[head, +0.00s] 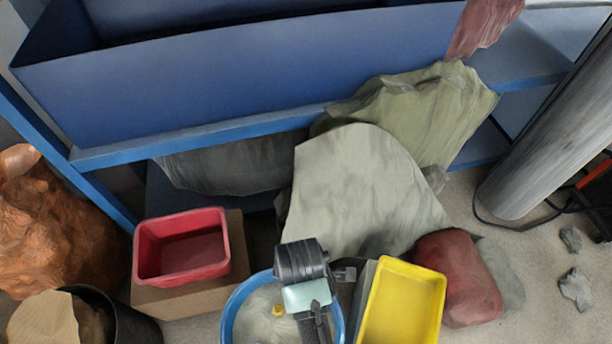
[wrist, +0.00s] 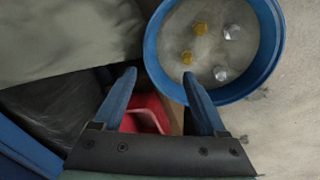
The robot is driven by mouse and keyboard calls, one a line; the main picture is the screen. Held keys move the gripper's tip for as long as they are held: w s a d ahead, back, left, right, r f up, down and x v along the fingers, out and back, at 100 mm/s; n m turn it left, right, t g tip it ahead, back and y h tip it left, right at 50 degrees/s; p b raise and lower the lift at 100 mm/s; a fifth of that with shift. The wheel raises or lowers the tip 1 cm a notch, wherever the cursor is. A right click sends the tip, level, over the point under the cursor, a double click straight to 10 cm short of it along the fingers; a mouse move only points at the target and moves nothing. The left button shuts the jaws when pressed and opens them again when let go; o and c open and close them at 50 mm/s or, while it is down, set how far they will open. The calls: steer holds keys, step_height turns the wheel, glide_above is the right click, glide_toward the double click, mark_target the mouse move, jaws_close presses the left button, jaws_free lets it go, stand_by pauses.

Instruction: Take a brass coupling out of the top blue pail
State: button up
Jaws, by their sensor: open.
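The blue pail (head: 231,312) stands at the bottom centre of the head view, partly hidden behind my arm. It also shows in the wrist view (wrist: 153,55), at the top right. On its pale inside lie two brass couplings, one farther up (wrist: 201,29) and one nearer my fingers (wrist: 187,58), and two clear or silvery pieces (wrist: 226,52). One brass coupling (head: 277,310) shows in the head view. My gripper (wrist: 158,75) is open and empty. Its right finger overlaps the pail's rim in the wrist view; I cannot tell its height above it. Whether another pail is underneath is hidden.
A red tub (head: 183,272) sits on a cardboard box left of the pail. A yellow tray (head: 404,300) is close on the right, with a red bundle (head: 458,275) beyond. A blue shelf (head: 240,75) and draped grey-green cloth (head: 350,190) stand behind. A black bucket (head: 130,318) is lower left.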

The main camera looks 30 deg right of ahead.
steer(key=s+f+b, duration=0.1)
steer(key=s+f, duration=0.1)
steer(key=f, duration=0.2)
steer(key=s+f+g+b, duration=0.1)
steer(key=f+b, duration=0.1)
steer(key=f, duration=0.2)
steer(key=s+f+n+g+b, duration=0.1)
steer(key=s+f, duration=0.1)
steer(key=f, duration=0.3)
steer(key=shift+s+a+y+b, duration=0.3)
steer(key=shift+s+b, duration=0.05)
steer(key=shift+b, duration=0.05)
steer(key=shift+s+a+f+b, duration=0.15)
steer(key=shift+f+b, duration=0.9)
steer(key=shift+f, duration=0.55)
steer(key=shift+w+a+f+b, duration=0.15)
steer(key=shift+f+b, duration=0.85)
steer(key=shift+f, duration=0.55)
steer(key=shift+s+r, duration=0.1)
jaws_close()
